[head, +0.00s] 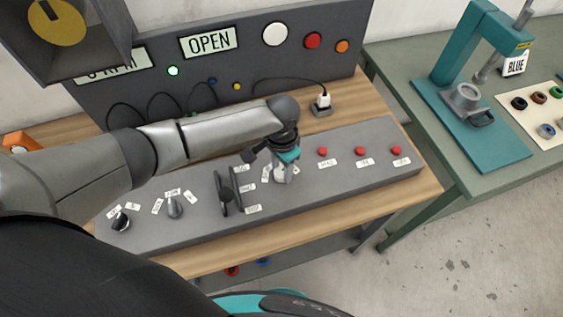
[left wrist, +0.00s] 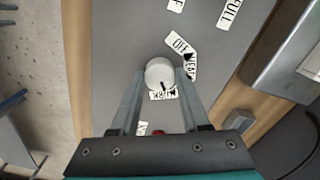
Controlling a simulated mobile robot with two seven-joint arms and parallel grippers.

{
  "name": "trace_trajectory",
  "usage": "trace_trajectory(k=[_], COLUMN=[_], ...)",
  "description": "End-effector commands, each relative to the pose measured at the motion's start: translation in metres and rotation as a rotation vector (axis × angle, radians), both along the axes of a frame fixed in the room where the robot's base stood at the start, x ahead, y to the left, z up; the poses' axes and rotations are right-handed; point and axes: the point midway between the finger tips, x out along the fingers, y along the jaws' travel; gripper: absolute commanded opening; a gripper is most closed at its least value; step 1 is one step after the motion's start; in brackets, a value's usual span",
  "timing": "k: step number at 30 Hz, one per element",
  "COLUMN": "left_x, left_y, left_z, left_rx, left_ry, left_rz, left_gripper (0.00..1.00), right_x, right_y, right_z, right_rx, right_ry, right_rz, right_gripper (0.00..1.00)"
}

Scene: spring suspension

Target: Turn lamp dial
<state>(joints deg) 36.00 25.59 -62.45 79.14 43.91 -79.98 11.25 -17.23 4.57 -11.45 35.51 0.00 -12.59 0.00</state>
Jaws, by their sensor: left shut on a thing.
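The lamp dial (left wrist: 159,73) is a round whitish knob on the grey sloped console, with small labels around it; one reads OFF. A short dark pointer mark on it faces the label at its lower side in the left wrist view. My left gripper (head: 284,176) reaches down over the dial from above, its two fingers on either side of it and shut on it; the gripper shows in the left wrist view too (left wrist: 160,88). In the head view the fingers and wrist mostly hide the dial. My right gripper is not in view.
On the console (head: 330,185) stand a black lever (head: 226,190), a grey knob (head: 174,207), a black knob (head: 120,220) and red buttons (head: 360,151). A panel (head: 305,75) behind shows OPEN and coloured lamps. A plug (head: 323,101) stands behind. A green table with a teal press (head: 470,120) is right.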

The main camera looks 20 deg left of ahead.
Motion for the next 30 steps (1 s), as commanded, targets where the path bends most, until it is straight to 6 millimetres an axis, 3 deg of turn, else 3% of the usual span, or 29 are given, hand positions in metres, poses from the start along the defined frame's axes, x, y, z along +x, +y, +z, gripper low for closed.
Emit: trace_trajectory(k=[12, 30], left_x=[0.0, 0.0], left_y=[0.0, 0.0], left_z=[0.001, 0.0], left_rx=[0.001, 0.0], left_ry=[0.002, 0.0], left_rz=[-0.221, -0.264], left_gripper=[0.0, 0.0], right_x=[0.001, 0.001], right_y=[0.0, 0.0], right_z=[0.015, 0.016], right_rx=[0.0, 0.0], right_ry=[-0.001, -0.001], right_rz=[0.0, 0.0], right_gripper=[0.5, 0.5])
